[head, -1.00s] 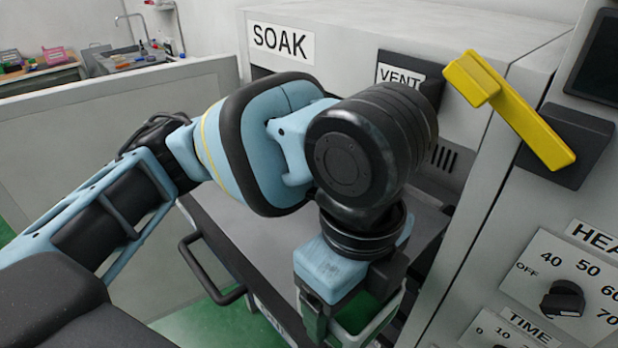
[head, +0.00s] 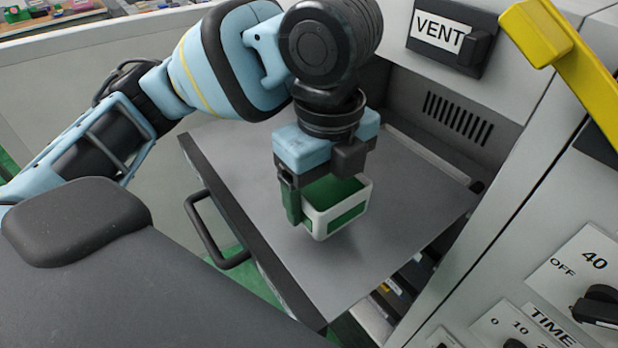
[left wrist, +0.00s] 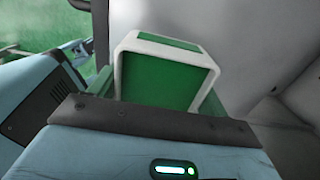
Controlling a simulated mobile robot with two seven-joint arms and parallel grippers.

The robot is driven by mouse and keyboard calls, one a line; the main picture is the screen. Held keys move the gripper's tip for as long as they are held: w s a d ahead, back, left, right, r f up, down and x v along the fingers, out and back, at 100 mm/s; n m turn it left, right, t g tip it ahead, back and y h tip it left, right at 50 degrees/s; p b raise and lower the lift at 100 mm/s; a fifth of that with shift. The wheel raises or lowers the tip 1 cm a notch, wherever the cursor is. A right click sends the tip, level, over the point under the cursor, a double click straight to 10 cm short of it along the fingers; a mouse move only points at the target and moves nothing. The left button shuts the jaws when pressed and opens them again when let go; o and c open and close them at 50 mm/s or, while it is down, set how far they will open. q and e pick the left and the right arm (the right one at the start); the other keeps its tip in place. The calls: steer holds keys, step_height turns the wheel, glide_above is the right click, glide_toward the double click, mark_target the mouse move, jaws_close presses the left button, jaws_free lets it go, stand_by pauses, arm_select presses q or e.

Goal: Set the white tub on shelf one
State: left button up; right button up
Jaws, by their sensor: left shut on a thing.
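The white tub (head: 318,228), a small open box with white edges and green panels, hangs upright in my left gripper (head: 312,202). A green finger lies along its left side in the head view. In the left wrist view the tub (left wrist: 165,75) shows between the fingers, its green face and white frame towards the camera. The tub is over a flat grey pulled-out shelf (head: 400,220) in front of the cabinet opening. I cannot tell whether its base touches the surface. No label reading shelf one is visible. My right gripper is out of view.
The shelf has a black handle (head: 205,240) on its front edge. Behind it are a vented wall (head: 458,118) and a VENT switch (head: 450,38). A yellow lever (head: 570,60) and dials (head: 600,305) stand at the right. Bare shelf surface lies around the tub.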

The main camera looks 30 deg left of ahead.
arm_select(q)
steer(key=shift+w+a+f, duration=0.1)
steer(key=shift+w+a, duration=0.65)
steer(key=shift+a, duration=0.3)
steer(key=shift+w+a+f, duration=0.1)
steer(key=shift+w+a, duration=0.65)
steer(key=shift+a, duration=0.25)
steer(key=f, duration=0.2)
steer(key=f+b, duration=0.1)
steer(key=shift+w+a+f, duration=0.15)
steer(key=shift+a+f, duration=0.2)
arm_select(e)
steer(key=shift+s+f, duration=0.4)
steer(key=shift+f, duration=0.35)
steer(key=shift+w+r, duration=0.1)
arm_select(q)
steer(key=o, duration=1.1)
steer(key=shift+f, duration=0.1)
steer(key=shift+c, duration=0.2)
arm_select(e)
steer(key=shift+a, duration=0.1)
